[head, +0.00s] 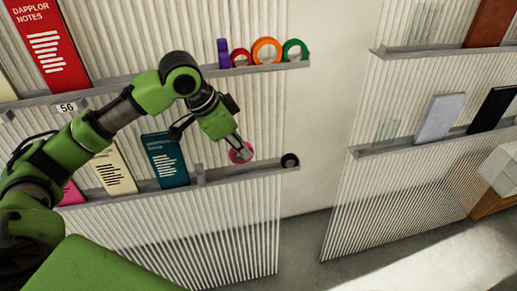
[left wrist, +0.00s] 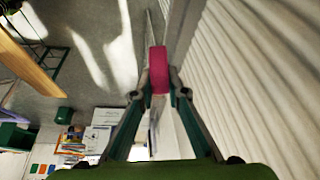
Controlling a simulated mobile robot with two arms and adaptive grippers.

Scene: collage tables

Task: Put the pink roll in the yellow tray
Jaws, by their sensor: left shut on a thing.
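The pink roll (head: 238,156) is at the lower ledge of the left ribbed wall panel, between a teal booklet and a black roll. My left gripper (head: 239,146) reaches it from above and left and is shut on it. In the left wrist view the pink roll (left wrist: 158,62) sits edge-on between the two fingertips (left wrist: 158,88). I cannot tell whether it touches the ledge or hangs just above it. I cannot make out a yellow tray in either view. My right gripper is not in view.
The lower ledge (head: 253,170) also holds a teal booklet (head: 164,160) and a black roll (head: 290,160). Purple, red, orange (head: 267,42) and green rolls stand on the upper ledge. A second ribbed panel (head: 390,195) is at right. Floor shows in the gap between panels.

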